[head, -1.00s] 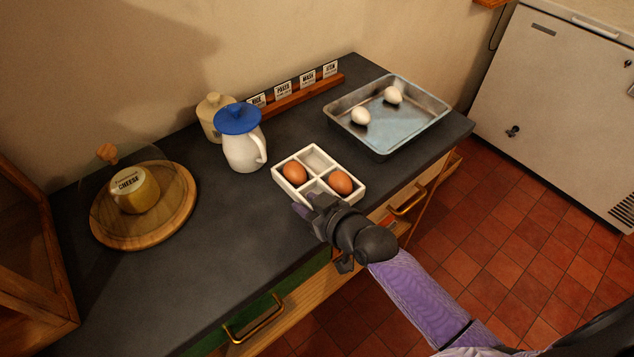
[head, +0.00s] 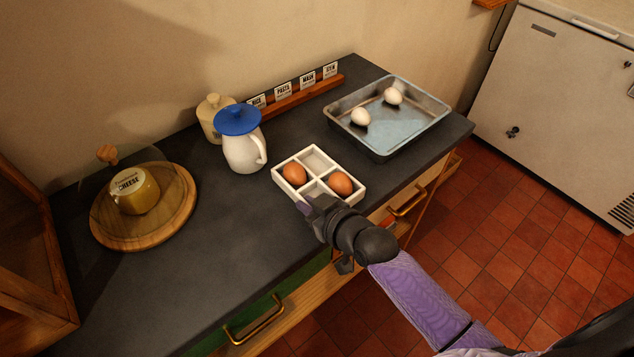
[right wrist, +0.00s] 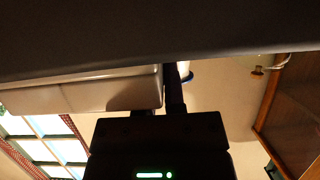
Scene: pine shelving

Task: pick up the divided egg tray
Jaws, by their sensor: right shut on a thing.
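The divided egg tray (head: 334,164) is white with square compartments, on the dark countertop near its front edge. Two brown eggs (head: 294,173) sit in compartments diagonal to each other; the other two compartments look empty. My right gripper (head: 309,205) reaches in from the front right and is shut on the near wall of the tray. In the right wrist view the pale tray side (right wrist: 85,92) lies against the dark finger (right wrist: 173,92). The exact grip is partly hidden by the gripper body. My left gripper is not in view.
A metal pan (head: 372,148) with two white eggs stands behind and right of the tray. A white jug (head: 243,153) with a blue lid stands close on its left. A cheese board (head: 170,228) is farther left. The front left counter is clear.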

